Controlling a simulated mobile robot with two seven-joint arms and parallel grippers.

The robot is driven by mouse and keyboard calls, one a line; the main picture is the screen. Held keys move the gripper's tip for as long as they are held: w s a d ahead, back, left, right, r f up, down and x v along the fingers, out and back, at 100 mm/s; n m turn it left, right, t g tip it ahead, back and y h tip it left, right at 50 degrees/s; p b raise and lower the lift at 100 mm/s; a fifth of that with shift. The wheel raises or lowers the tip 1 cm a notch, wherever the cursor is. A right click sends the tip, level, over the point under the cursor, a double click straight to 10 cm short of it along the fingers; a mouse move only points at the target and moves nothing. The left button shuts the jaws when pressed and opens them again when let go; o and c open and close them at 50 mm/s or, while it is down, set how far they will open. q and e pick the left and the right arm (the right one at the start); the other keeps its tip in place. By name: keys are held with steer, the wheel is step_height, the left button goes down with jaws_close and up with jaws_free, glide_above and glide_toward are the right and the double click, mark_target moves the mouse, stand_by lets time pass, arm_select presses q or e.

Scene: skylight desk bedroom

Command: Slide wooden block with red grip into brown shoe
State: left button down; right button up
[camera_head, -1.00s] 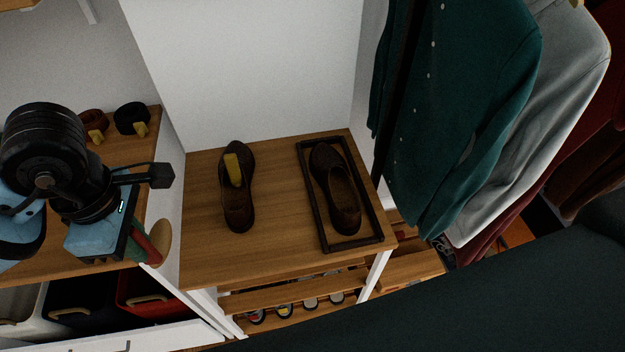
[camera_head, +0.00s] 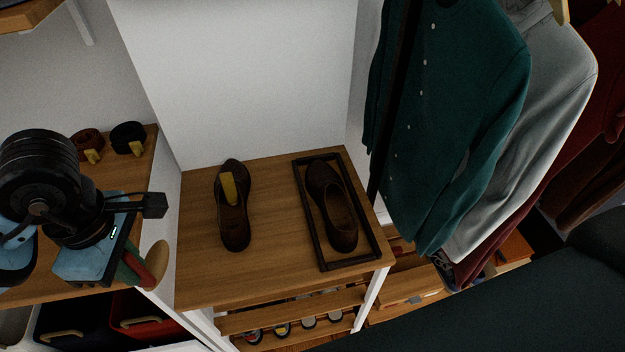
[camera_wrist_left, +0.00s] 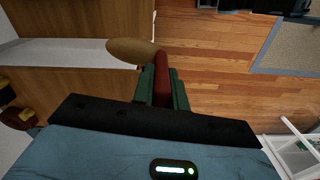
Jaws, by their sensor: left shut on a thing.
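My left gripper (camera_head: 132,268) is shut on the red grip of a wooden block (camera_head: 157,257), held beside the left shelf's front right corner. In the left wrist view the green fingers (camera_wrist_left: 161,88) close on the red grip, with the tan wooden end (camera_wrist_left: 131,50) beyond them. One brown shoe (camera_head: 234,226) stands on the wooden bench with a yellow piece (camera_head: 228,187) in it. Another brown shoe (camera_head: 341,222) stands in a dark tray (camera_head: 325,268); its opening looks empty. The gripper is left of both shoes. My right gripper is not in view.
The wooden bench top (camera_head: 273,215) is clear between the shoes. A white wall panel (camera_head: 245,75) rises behind it. Hanging clothes (camera_head: 450,110) crowd the right side. Two rolled belts (camera_head: 128,137) lie on the left shelf.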

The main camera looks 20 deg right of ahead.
arm_select(q)
steer(key=m, duration=0.1)
steer(key=a+f+m, duration=0.1)
steer(key=m, duration=0.3)
steer(key=shift+s+a+f, duration=0.1)
steer(key=shift+a+f, duration=0.15)
steer(key=a+f+m, duration=0.1)
steer(key=m, duration=0.5)
steer(key=a+f+m, duration=0.1)
steer(key=m, duration=0.3)
steer(key=shift+s+a+f, duration=0.3)
steer(key=shift+a, duration=0.05)
